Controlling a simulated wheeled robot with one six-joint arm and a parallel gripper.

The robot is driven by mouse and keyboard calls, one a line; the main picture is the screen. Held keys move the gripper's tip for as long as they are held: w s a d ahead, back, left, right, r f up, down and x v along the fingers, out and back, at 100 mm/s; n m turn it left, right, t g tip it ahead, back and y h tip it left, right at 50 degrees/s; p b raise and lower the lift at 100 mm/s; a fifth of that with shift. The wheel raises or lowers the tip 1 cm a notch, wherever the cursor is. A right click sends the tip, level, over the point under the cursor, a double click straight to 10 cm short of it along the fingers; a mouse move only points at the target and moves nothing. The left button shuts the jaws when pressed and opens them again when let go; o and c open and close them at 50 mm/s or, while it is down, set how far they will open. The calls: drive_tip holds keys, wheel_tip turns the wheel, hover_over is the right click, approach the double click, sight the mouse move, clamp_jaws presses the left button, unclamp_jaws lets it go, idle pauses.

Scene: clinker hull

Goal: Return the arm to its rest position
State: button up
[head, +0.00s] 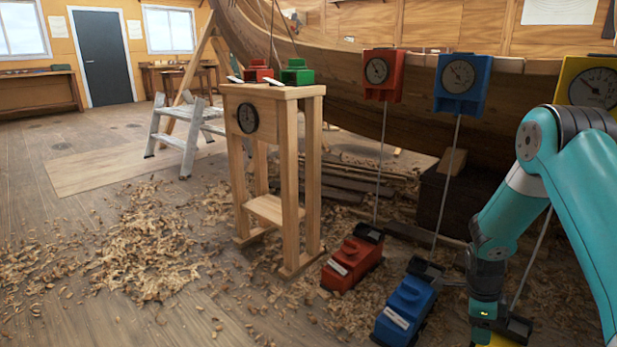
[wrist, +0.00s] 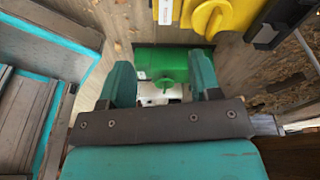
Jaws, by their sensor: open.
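My teal arm (head: 500,215) comes in from the right in the head view and bends down, its wrist low at the bottom edge. The fingers are not seen there. In the wrist view my gripper (wrist: 162,82) has its two teal fingers spread apart. A green block-shaped thing (wrist: 160,62) lies beyond and between the fingertips, apparently not held. I cannot tell whether the fingers touch it. A yellow thing with a round knob (wrist: 212,17) is just past the right finger.
Red (head: 352,262) and blue (head: 406,308) units stand on the floor left of my arm, with rods up to gauge boxes. A wooden stand (head: 271,212) carries red and green pieces. The hull (head: 300,65) is behind. Shavings (head: 145,250) cover the floor. A stepladder (head: 183,133) stands left.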

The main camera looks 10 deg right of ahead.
drive_tip(key=s+a+r+n+t+y+p, duration=0.1)
drive_tip(key=s+a+r+n+y+p, duration=0.1)
drive_tip(key=a+r+n, duration=0.85)
drive_tip(key=s+a+r+n+t+y+p, duration=0.1)
drive_tip(key=s+a+r+n+p, duration=0.1)
drive_tip(key=a+r+n, duration=0.8)
drive_tip(key=s+a+r+n+y+p, duration=0.1)
drive_tip(key=s+a+r+n, duration=0.45)
drive_tip(key=s+r, duration=0.35)
drive_tip(key=s+a+r+n+y+p, duration=0.2)
drive_tip(key=s+a+r+n, duration=0.3)
drive_tip(key=s+r+n, duration=0.3)
wheel_tip(320, 180, up, 38)
drive_tip(key=m+p, duration=0.1)
drive_tip(key=p, duration=3.6)
drive_tip(key=shift+s+a, duration=0.15)
drive_tip(key=shift+s, duration=0.05)
drive_tip(key=shift+c, duration=0.4)
